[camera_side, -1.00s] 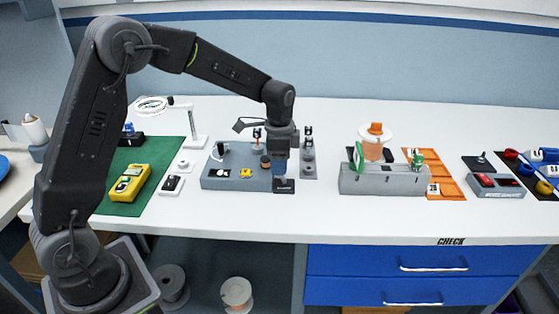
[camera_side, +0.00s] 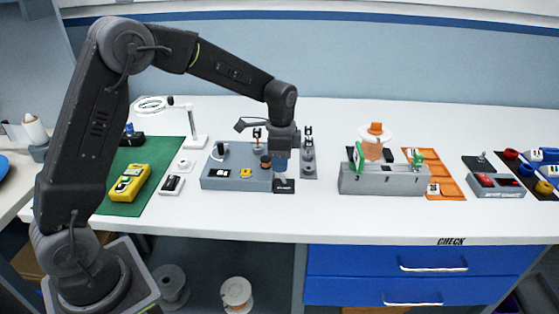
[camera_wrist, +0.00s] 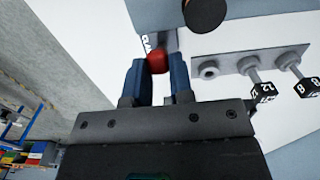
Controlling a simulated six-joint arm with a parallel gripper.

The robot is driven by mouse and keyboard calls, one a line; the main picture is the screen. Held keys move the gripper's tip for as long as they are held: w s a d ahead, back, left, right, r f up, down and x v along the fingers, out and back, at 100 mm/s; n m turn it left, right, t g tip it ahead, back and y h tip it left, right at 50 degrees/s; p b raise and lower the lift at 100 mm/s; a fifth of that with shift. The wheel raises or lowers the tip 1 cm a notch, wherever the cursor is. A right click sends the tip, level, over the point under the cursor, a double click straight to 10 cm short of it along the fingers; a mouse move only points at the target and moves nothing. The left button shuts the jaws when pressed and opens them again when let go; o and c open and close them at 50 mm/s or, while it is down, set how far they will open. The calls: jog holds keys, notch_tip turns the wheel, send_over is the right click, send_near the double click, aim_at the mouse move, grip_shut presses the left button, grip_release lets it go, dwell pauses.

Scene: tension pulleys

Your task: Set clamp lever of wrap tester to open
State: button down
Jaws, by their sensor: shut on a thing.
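The wrap tester appears to be the grey box (camera_side: 212,183) left of my gripper in the side view. A small black block (camera_side: 284,187) sits at its right end. In the wrist view, part of a label reading "CLA" (camera_wrist: 146,42) shows beside a red knob (camera_wrist: 157,60), which looks like the end of the clamp lever. My gripper (camera_wrist: 158,65) has its two blue fingers on either side of this knob and is shut on it. In the side view my gripper (camera_side: 281,168) points down over the black block, and its fingers hide the lever.
A grey strip with weighted posts (camera_side: 308,155) stands just right of my gripper, its numbered blocks (camera_wrist: 264,92) close in the wrist view. A grey fixture with an orange spool (camera_side: 385,182) is farther right. A yellow meter (camera_side: 130,183) lies on a green mat at left.

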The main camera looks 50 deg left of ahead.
jog(key=w+d+g+y, duration=0.2)
jog(key=g+y, duration=0.1)
jog(key=shift+f, duration=0.1)
jog(key=shift+w+d+f+g+y, duration=0.2)
jog(key=shift+w+d+g+y, duration=0.2)
jog(key=shift+g+y, duration=0.35)
jog(key=shift+w+d+f+g+y, duration=0.2)
jog(key=shift+w+d+g+y, duration=0.2)
jog(key=shift+g+y, duration=0.35)
jog(key=c, duration=1)
grip_release()
jog(key=s+a+r, duration=0.5)
jog(key=a+r, duration=0.5)
jog(key=r, duration=0.1)
jog(key=shift+a, duration=0.25)
